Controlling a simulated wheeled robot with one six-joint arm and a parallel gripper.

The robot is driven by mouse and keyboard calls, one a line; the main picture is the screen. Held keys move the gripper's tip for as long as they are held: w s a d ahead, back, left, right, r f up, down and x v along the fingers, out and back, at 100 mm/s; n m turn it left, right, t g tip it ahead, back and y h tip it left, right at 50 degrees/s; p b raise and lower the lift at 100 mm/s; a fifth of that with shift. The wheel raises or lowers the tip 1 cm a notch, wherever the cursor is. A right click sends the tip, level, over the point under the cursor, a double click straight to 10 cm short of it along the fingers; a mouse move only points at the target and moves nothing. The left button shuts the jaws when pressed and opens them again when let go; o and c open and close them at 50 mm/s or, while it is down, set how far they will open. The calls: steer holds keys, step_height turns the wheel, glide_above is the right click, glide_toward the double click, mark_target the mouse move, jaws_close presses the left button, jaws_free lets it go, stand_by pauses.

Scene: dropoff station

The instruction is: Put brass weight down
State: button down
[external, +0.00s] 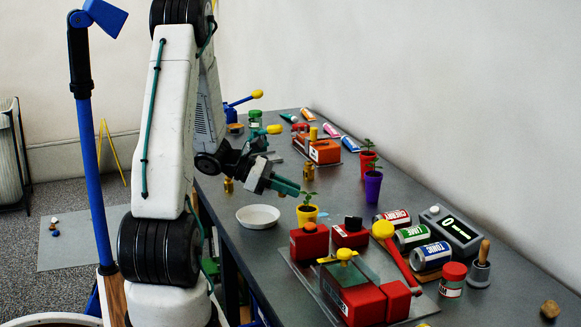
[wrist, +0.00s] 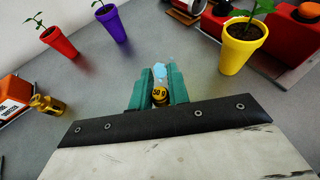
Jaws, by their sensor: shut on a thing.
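A brass weight (wrist: 159,95) marked 50 g sits between the green fingers of my gripper (wrist: 160,78) in the wrist view. The fingers are shut on it. In the external view my gripper (external: 291,188) is over the grey bench, behind the white dish and close to the yellow plant pot; the held weight cannot be made out there. How far it is above the bench is hard to tell. A second brass weight (external: 308,173) stands on the bench beyond the gripper; it also shows in the wrist view (wrist: 47,104). A third (external: 228,186) stands near the left edge.
A white dish (external: 258,216) and a yellow plant pot (external: 307,209) are close to the gripper. Red (external: 367,166) and purple (external: 373,188) pots stand toward the wall. Red blocks (external: 309,243) and cans (external: 412,237) fill the near side. An orange device (external: 323,151) stands farther back.

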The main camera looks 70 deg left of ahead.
glide_above(325, 196)
steer(key=shift+s+d+f, duration=0.15)
steer(key=shift+f, duration=2.3)
steer(key=c, duration=1.3)
jaws_free()
steer(key=shift+f, duration=0.15)
steer(key=shift+c, duration=0.2)
steer(key=shift+r, duration=0.2)
steer(key=v, duration=1.1)
steer(key=shift+s+a+r, duration=0.1)
steer(key=shift+s+a, duration=0.15)
steer(key=shift+a, duration=0.1)
